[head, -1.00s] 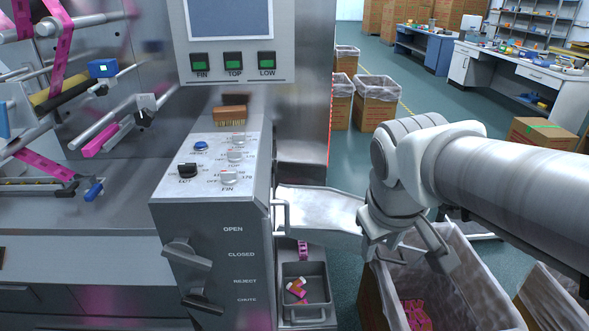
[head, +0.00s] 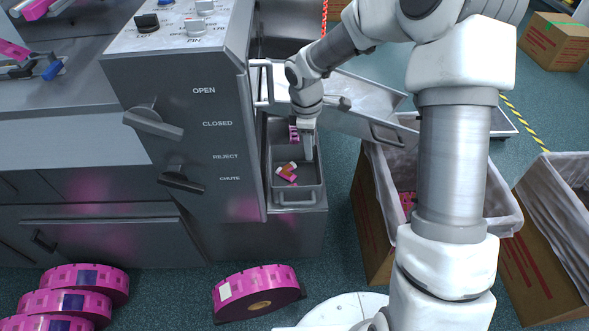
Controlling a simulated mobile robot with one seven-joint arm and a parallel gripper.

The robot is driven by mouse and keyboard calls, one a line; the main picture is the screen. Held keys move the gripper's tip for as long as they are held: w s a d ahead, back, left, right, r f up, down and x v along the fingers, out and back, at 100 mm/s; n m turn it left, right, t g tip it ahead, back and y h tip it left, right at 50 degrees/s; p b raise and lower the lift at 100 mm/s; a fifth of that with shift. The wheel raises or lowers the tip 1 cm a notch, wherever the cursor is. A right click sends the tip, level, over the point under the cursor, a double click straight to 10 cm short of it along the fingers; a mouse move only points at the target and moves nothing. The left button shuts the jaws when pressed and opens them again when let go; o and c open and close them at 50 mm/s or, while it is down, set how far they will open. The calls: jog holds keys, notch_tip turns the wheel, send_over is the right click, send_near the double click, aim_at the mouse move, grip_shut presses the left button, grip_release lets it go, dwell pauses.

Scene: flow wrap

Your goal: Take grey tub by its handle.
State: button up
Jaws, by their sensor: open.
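The grey tub (head: 308,182) sits in a recess at the lower right of the machine. It holds several small pink-and-orange wrapped pieces (head: 287,172). Its bar handle (head: 296,202) is on the near side and looks clear. My gripper (head: 306,150) points down over the far part of the tub, beyond the handle. It is open, with one finger plainly visible and the other hard to make out. Whether the fingertip touches the tub's rim cannot be told.
A metal chute (head: 352,100) slopes right above the tub, close to my wrist. A lined carton (head: 372,215) stands right of the tub. Machine knobs (head: 152,122) are at left. Pink film rolls (head: 258,292) lie on the floor in front. Floor between tub and carton is free.

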aim_at(297, 192)
jog(key=a+f, duration=0.1)
jog(key=f, duration=0.3)
jog(key=w+a+f+n+b, duration=0.1)
jog(key=f, duration=0.3)
jog(key=w+a+f+n+y+b, duration=0.1)
jog(key=f, duration=0.3)
jog(key=shift+a+f+g, duration=0.1)
jog(key=shift+g, duration=0.3)
notch_tip(297, 192, down, 12)
jog(key=b, duration=0.5)
jog(key=shift+w+r, duration=0.1)
jog(key=shift+r, duration=0.15)
grip_shut()
jog(key=shift+r, duration=0.1)
